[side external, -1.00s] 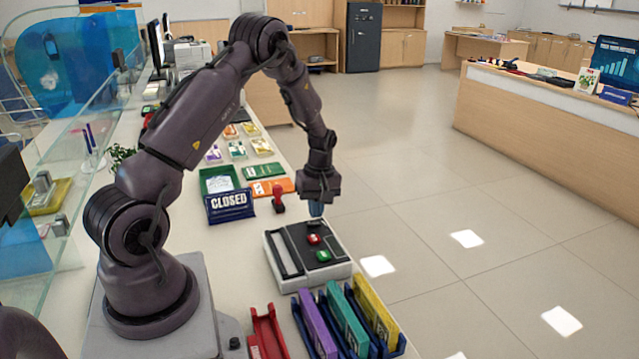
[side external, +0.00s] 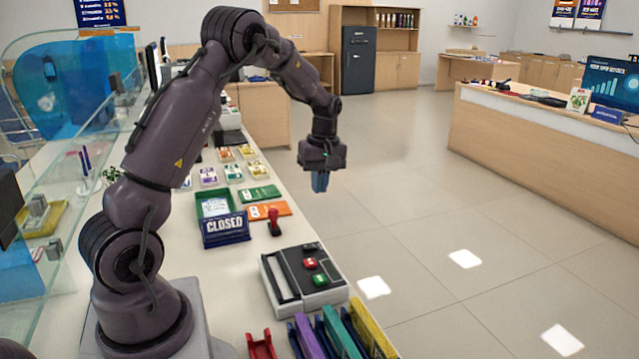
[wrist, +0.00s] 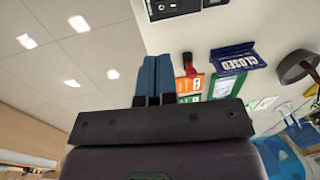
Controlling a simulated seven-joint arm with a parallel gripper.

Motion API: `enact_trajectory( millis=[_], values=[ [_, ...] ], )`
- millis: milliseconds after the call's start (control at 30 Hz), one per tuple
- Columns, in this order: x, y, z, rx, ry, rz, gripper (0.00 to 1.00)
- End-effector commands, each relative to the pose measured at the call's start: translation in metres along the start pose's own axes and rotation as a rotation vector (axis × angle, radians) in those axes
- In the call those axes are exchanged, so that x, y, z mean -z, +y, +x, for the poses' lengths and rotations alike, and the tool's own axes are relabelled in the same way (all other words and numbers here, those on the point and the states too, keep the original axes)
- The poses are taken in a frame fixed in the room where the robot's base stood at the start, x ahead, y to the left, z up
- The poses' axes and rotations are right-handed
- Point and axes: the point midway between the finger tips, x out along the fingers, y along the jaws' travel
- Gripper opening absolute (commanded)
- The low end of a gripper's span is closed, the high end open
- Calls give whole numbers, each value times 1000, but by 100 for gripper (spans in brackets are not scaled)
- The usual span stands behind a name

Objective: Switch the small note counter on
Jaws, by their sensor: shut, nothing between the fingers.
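The small note counter (side external: 284,286) is a light grey box with a black top on the counter. Its top carries a red button (side external: 310,263), a green button (side external: 319,281) and a small dark part (side external: 311,247) at the far end. I cannot tell whether it is on. In the wrist view, part of the note counter (wrist: 190,10) shows at the top edge, cut off by the frame. My gripper (side external: 320,188) is shut and empty, in the air well above the note counter's far end and apart from it. Its blue fingers (wrist: 157,60) lie together in the wrist view.
Behind the note counter stand a red-handled stamp (side external: 274,222) and a CLOSED sign (side external: 226,229). A green tray (side external: 233,199) and an orange packet (side external: 268,211) lie beyond. Coloured holders (side external: 340,335) sit in front. The air around my gripper is clear.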

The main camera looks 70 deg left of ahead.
Motion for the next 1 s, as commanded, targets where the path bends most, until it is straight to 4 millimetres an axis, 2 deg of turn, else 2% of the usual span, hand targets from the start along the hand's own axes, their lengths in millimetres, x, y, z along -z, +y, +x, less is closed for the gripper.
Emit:
enact_trajectory(
  millis=[267,633,767,1000],
  values=[
    [1,-13,0,66,4,-3,0],
    [2,-14,7,68,2,-4,0],
    [2,-16,25,70,0,-5,0],
    [2,-20,77,70,0,-5,0]
  ],
)
